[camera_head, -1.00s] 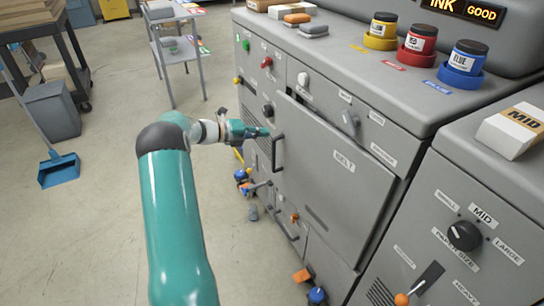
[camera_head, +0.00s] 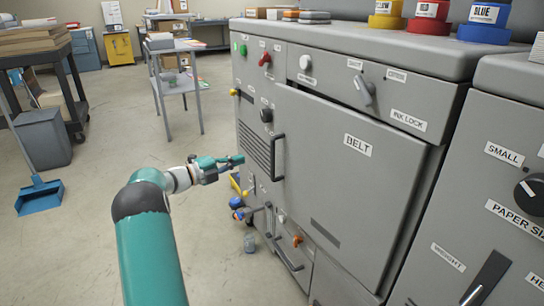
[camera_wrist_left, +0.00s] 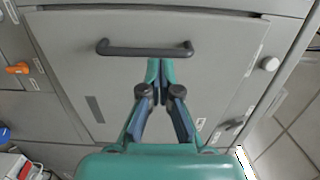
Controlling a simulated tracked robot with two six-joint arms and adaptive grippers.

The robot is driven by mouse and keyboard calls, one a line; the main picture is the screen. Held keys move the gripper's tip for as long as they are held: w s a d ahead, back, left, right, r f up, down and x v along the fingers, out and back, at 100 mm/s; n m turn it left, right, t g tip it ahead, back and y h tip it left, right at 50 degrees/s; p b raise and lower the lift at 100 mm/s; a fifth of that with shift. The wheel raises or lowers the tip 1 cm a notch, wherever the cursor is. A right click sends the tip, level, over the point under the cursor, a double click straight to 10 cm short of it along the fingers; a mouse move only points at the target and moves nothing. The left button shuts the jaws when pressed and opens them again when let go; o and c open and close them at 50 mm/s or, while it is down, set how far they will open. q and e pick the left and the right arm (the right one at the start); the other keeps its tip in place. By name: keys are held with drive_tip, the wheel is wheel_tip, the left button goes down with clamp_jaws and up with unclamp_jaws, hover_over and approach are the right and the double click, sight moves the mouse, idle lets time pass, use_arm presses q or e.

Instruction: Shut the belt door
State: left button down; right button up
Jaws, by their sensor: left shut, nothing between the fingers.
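The belt door (camera_head: 345,190) is a large grey panel labelled BELT on the front of the grey machine. It stands slightly out from its frame, with a dark gap along its top and right side. Its dark bar handle (camera_head: 278,157) is on its left edge. The handle also shows in the left wrist view (camera_wrist_left: 145,49), above my fingertips. My left gripper (camera_head: 241,159) is shut and empty, left of the handle and apart from it in the head view. Its closed fingers also show in the left wrist view (camera_wrist_left: 161,68), pointing at the door. My right gripper is not in view.
Open floor (camera_head: 90,240) lies left of the machine.

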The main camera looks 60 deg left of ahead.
sight(278, 147)
use_arm(q)
drive_tip(key=w+b, duration=0.2)
drive_tip(key=w, duration=1.1)
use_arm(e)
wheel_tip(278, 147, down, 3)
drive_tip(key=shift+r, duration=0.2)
use_arm(q)
drive_tip(key=shift+s, duration=0.1)
